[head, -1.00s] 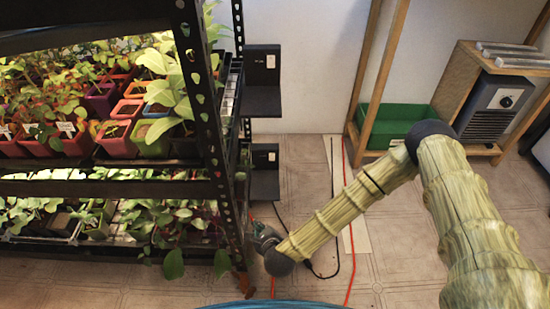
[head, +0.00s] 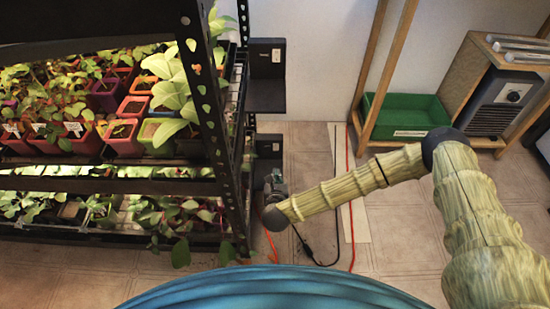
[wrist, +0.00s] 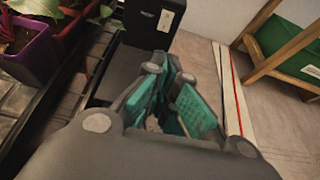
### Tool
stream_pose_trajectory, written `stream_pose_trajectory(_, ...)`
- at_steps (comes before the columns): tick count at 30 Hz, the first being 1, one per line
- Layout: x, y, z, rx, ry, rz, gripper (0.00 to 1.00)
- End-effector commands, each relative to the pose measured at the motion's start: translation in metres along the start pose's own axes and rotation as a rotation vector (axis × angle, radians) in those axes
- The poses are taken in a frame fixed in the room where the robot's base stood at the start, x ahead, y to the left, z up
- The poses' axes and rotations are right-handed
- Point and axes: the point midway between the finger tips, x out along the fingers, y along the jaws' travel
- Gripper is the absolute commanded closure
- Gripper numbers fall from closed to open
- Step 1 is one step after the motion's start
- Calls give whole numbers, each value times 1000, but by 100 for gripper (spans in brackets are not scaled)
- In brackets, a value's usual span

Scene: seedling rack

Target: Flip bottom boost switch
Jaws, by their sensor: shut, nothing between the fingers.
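Two black boxes with shelf-like plates are fixed to the rack's right end: the upper box (head: 266,58) and the bottom box (head: 268,147). Each carries a small pale mark on its front; I cannot make out a switch lever. A black box (wrist: 152,20) with a white label also shows at the top of the wrist view. My gripper (head: 275,182) is just below the bottom box in the head view and covers part of its plate. In the wrist view my gripper (wrist: 173,75) has its teal-padded fingers together, empty, pointing toward the box. Contact cannot be told.
The black plant rack (head: 205,110) with several potted seedlings stands left of my gripper. A green bin (head: 405,115) sits in a wooden stand at right, beside a grey heater (head: 500,105). A black cable (head: 322,262) and orange cords lie on the floor.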

Motion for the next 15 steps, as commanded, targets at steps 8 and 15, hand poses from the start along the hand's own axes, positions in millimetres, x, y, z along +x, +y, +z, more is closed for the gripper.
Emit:
stream_pose_trajectory(8,22,1,-2,-2,-1,1,100)
stream_pose_trajectory(15,62,3,-3,-3,-2,3,100)
